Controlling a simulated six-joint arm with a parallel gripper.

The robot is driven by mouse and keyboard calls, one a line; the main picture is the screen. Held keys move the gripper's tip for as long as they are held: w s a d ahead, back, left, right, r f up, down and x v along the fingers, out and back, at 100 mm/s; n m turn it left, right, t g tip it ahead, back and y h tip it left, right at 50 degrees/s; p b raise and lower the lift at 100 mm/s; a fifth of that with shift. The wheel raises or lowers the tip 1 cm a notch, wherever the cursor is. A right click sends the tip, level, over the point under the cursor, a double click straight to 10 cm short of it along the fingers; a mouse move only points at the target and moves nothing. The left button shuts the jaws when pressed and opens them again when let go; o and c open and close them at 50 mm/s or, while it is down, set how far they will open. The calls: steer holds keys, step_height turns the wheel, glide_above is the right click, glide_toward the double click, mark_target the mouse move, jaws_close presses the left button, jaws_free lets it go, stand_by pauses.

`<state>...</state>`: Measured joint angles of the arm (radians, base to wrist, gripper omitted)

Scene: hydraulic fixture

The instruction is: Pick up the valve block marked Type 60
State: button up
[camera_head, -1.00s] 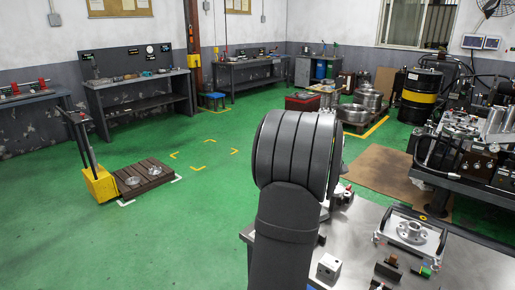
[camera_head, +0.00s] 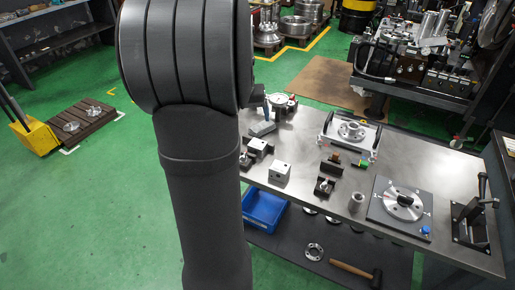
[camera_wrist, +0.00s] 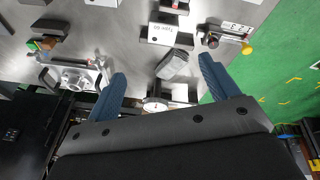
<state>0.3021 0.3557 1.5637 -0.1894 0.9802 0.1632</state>
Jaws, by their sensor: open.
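In the wrist view, a pale valve block (camera_wrist: 168,36) sits on the metal table at the upper middle. Its upside-down mark looks like Type 60, though the print is small. My gripper (camera_wrist: 161,67) is open, with its two blue fingers wide apart and no block held between them. The marked block appears beyond the fingertips. A grey rounded piece (camera_wrist: 173,65) shows between the fingers in the picture. In the head view, pale blocks stand on the table, one in front (camera_head: 281,172) and one farther back (camera_head: 259,147). My arm hides most of the gripper there.
In the head view, a framed flange (camera_head: 351,131), a round plate fixture (camera_head: 402,203) and a clamp (camera_head: 474,213) stand to the right on the table. A dial-like part (camera_wrist: 157,104) lies near the gripper base. Bare tabletop lies between the blocks and the framed flange.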

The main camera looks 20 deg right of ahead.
steer(key=s+a+m, duration=0.1)
steer(key=m, duration=0.3)
steer(key=t, duration=0.1)
glide_toward(257, 143)
steer(key=shift+m+h, duration=0.3)
steer(key=f, duration=0.5)
steer(key=shift+w+d, duration=0.1)
steer(key=shift+d, duration=0.1)
steer(key=shift+w+d+x, duration=0.1)
steer(key=shift+w+x, duration=0.1)
steer(key=shift+x, duration=1.2)
steer(key=shift+w+d+x, duration=0.15)
steer(key=shift+w+x, duration=0.1)
steer(key=shift+x, duration=1.2)
steer(key=shift+r, duration=0.2)
steer(key=shift+c, duration=0.4)
steer(key=c, duration=1.2)
